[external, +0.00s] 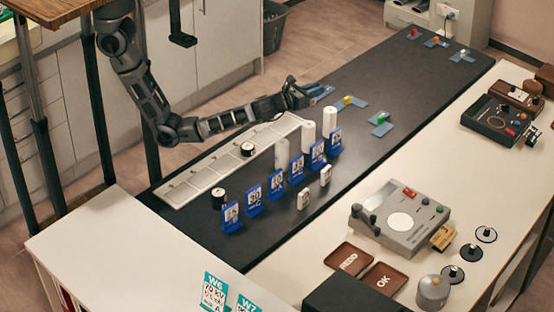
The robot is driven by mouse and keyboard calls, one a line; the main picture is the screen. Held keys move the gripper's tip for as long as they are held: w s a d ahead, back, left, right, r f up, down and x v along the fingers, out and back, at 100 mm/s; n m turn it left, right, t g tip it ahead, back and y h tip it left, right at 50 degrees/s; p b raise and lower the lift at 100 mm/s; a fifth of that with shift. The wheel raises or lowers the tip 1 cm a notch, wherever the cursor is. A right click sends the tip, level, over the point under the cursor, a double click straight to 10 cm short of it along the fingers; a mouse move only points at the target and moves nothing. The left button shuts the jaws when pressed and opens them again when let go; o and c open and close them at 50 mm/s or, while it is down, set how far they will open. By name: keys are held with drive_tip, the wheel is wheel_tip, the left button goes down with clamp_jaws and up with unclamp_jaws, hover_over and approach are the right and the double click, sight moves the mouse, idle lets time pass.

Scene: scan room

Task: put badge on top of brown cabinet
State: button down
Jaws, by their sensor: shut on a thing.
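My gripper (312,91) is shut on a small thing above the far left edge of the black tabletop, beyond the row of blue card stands. The held thing is mostly hidden by the fingers and too small to identify; I cannot tell if it is the badge. Blue-grey shows at the fingertips, but I cannot tell whether this is the held thing or a pad behind it. No badge can be clearly picked out elsewhere.
Blue card stands (276,186) and white cylinders (308,137) stand near a pale tray (190,184). Blue-grey pads (381,125) with coloured pieces lie farther right. A grey device (400,222) and brown trays (383,279) sit on the white counter. The black top's far middle is clear.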

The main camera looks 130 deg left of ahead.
drive_tip(key=w+d+m+t+h+b, duration=0.1)
drive_tip(key=w+d+m+t+b, duration=0.15)
drive_tip(key=w+d, duration=0.9)
drive_tip(key=w+d+m+t+h+b, duration=0.1)
drive_tip(key=w+d+t+b, duration=0.15)
drive_tip(key=w+d, duration=0.95)
drive_tip(key=w+d+m+t+h+b, duration=0.2)
drive_tip(key=d+m+t+h+b, duration=0.15)
drive_tip(key=d, duration=2.95)
drive_tip(key=shift+n+y, duration=0.3)
drive_tip(key=shift+y, duration=0.15)
drive_tip(key=f, duration=0.4)
drive_tip(key=shift+s+a+f, duration=0.25)
drive_tip(key=shift+a, duration=0.05)
drive_tip(key=shift+w+a+f+b, duration=0.3)
drive_tip(key=shift+w+a+f, duration=0.7)
drive_tip(key=shift+a+f, duration=0.75)
drive_tip(key=shift+w+a+f+b, duration=0.35)
drive_tip(key=shift+w+a+f, duration=0.6)
drive_tip(key=shift+a+f, duration=0.8)
drive_tip(key=shift+w+a+f+b, duration=0.3)
drive_tip(key=shift+w+a+f, duration=0.7)
drive_tip(key=shift+a+f, duration=0.75)
drive_tip(key=shift+d+f, duration=0.2)
drive_tip(key=shift+f, duration=0.15)
